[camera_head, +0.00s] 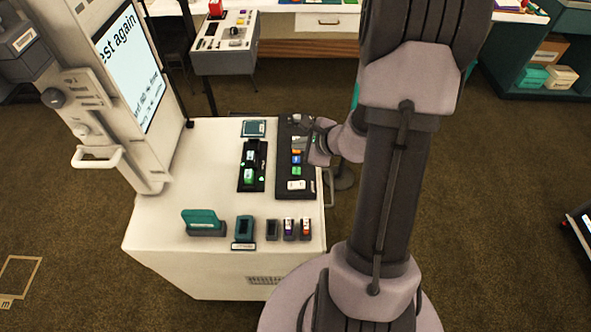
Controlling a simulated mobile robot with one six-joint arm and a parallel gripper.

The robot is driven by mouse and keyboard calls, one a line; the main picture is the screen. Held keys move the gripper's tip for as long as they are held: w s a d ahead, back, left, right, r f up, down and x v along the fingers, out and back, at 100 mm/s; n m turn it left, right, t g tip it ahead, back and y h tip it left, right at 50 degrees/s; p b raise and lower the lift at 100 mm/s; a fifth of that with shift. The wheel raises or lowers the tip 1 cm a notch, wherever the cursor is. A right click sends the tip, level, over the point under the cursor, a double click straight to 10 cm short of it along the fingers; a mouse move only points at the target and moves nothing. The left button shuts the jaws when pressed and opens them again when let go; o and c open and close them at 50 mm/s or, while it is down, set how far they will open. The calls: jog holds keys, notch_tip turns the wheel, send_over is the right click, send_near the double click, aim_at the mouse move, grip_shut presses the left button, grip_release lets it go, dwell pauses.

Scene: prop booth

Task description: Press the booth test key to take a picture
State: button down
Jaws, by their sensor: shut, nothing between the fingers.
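A black key panel (283,183) lies on the right side of the white booth counter. It bears an orange key, a blue key (296,160), a green key (296,171) and a white key (296,185) in a column. I cannot read which one is the test key. My gripper (301,143) is shut and empty over the upper part of this panel, partly hidden by my wrist. Whether it touches a key cannot be told. The booth's tilted screen (133,62) at the upper left shows large text ending in "est again".
A smaller black panel with green parts (249,175) lies left of the key panel. A teal holder (203,222) and several small blocks stand along the front of the counter (165,235). A white console (222,62) stands behind.

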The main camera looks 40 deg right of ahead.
aim_at(299, 173)
notch_tip(299, 173, down, 8)
jog(key=b, duration=0.6)
jog(key=shift+f+b, duration=0.35)
jog(key=shift+b, duration=0.25)
dwell(1.2)
jog(key=shift+f+b, duration=0.4)
jog(key=shift+b, duration=0.25)
jog(key=shift+f+b, duration=0.35)
jog(key=shift+b, duration=0.15)
dwell(0.3)
jog(key=shift+r, duration=0.1)
jog(key=shift+r+p, duration=0.5)
jog(key=shift+r, duration=0.2)
